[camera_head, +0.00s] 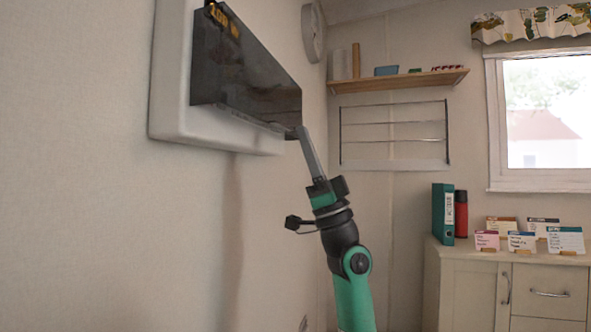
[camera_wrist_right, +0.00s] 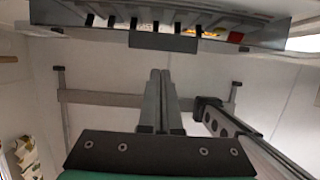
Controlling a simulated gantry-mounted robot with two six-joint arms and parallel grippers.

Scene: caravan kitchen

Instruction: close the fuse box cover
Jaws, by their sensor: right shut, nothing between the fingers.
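The fuse box is on the left wall in the head view, with a white backing board (camera_head: 172,75) and a dark, glossy cover (camera_head: 245,72) bearing yellow lettering at its upper left. The cover stands out from the board; its exact angle is hard to tell. My right gripper (camera_head: 300,132) is shut and empty, with its tips at the cover's lower right corner; I cannot tell if they touch. In the right wrist view, the closed fingers (camera_wrist_right: 160,80) point toward the grey underside of the fuse box (camera_wrist_right: 165,40), where slots and small coloured parts show. My left gripper is not in view.
A wall shelf (camera_head: 400,80) and a wire rack (camera_head: 393,135) hang on the far wall. A cabinet (camera_head: 470,285) at the right holds a green binder (camera_head: 443,214), a red flask (camera_head: 461,213) and several small cards (camera_head: 522,241). The wall below the fuse box is clear.

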